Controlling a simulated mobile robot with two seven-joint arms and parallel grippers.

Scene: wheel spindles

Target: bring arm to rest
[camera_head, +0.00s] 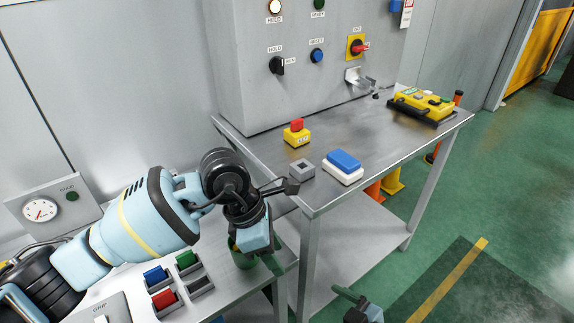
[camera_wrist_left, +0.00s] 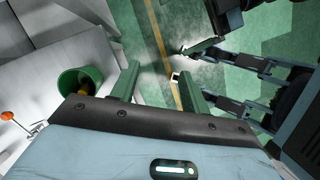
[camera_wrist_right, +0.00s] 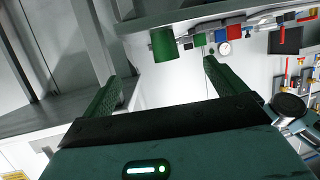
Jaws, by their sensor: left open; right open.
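My left arm reaches in from the left over the near table in the head view. Its left gripper (camera_head: 262,260) points down beside a green cup (camera_head: 243,256) at the table corner. In the left wrist view my left gripper (camera_wrist_left: 158,88) has its two green fingers apart with nothing between them. The cup (camera_wrist_left: 80,82) stands left of them, with something yellowish inside. My right gripper (camera_head: 346,296) shows only partly at the bottom of the head view, over the floor. In the right wrist view the right gripper (camera_wrist_right: 165,85) is open and empty, with the cup (camera_wrist_right: 163,44) beyond it.
The near table holds blue (camera_head: 155,275), green (camera_head: 186,259) and red (camera_head: 164,298) blocks in grey holders. The metal bench (camera_head: 380,130) carries an emergency-stop box (camera_head: 297,133), a grey block (camera_head: 302,169), a blue-and-white block (camera_head: 343,166) and a yellow device (camera_head: 422,105). Open green floor lies right.

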